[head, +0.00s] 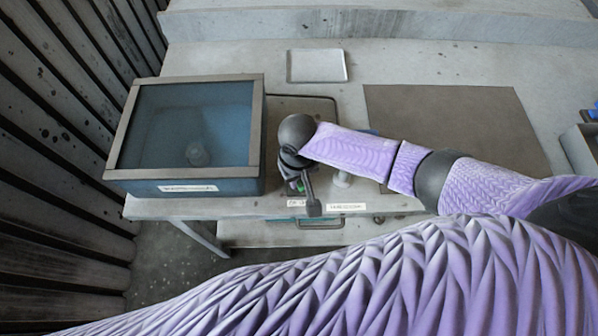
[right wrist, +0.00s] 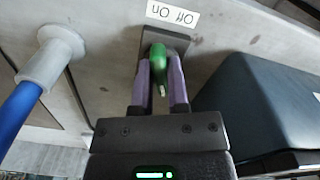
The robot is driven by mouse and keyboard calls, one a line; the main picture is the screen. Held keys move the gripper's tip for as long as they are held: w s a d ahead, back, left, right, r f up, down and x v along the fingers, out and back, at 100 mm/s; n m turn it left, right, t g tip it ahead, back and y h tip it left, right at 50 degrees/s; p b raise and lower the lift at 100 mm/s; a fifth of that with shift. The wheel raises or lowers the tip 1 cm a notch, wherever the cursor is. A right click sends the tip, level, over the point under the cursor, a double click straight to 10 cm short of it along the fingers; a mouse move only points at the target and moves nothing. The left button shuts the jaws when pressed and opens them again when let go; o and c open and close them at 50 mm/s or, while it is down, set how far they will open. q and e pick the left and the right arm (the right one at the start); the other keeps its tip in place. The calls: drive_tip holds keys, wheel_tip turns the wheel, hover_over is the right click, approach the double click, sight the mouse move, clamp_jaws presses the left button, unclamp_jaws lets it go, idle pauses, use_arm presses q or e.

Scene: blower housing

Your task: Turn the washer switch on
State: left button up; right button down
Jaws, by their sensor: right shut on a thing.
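The washer switch is a green lever knob (right wrist: 157,62) on a dark square plate (right wrist: 176,42), under a white label reading Off and On, upside down in the right wrist view. My right gripper (right wrist: 159,78) has its two purple fingers on either side of the knob and is shut on it. In the head view, my right gripper (head: 300,184) is at the bench front beside the blue-windowed washer box (head: 190,130); only a bit of green shows there and the switch is mostly hidden. Which way the switch is set is unclear. My left gripper is out of view.
A white nozzle (right wrist: 49,62) with a blue hose (right wrist: 18,112) stands beside the switch. The head view shows a pale tray (head: 317,66) behind, a bare grey-brown mat (head: 455,118) to the right and a grey crate (head: 580,150) at the right edge.

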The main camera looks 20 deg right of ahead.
drive_tip(key=m+p, duration=0.3)
drive_tip(key=shift+a+r+m, duration=0.1)
drive_tip(key=shift+r+m, duration=0.1)
drive_tip(key=shift+m, duration=0.1)
drive_tip(key=m+p, duration=0.2)
drive_tip(key=shift+a+m, duration=0.1)
drive_tip(key=shift+m, duration=0.2)
drive_tip(key=m+p, duration=0.1)
drive_tip(key=m, duration=0.1)
drive_tip(key=shift+f+m, duration=0.15)
drive_tip(key=shift+m, duration=0.25)
drive_tip(key=shift+w+m+p, duration=0.1)
drive_tip(key=shift+m+p, duration=0.25)
drive_tip(key=shift+m, duration=0.25)
